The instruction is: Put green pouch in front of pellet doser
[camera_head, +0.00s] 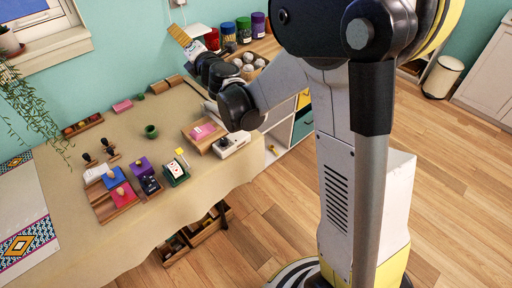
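A dark green item with a white face and a yellow tag (176,171) stands near the front edge of the cloth-covered table; I cannot tell whether it is the green pouch. A small green cup (151,132) and a smaller green piece (140,97) are farther back. A white device with a dark top (231,145) sits at the table's right edge, and I cannot tell whether it is the pellet doser. My gripper (207,66) appears small and dark, raised near the wall beyond the table's far right. Its fingers are unclear, beside a yellowish striped object (184,40).
A pink block (202,131) lies on a board beside the white device. Coloured jars (243,29) stand at the back. The table's (200,185) front middle is bare.

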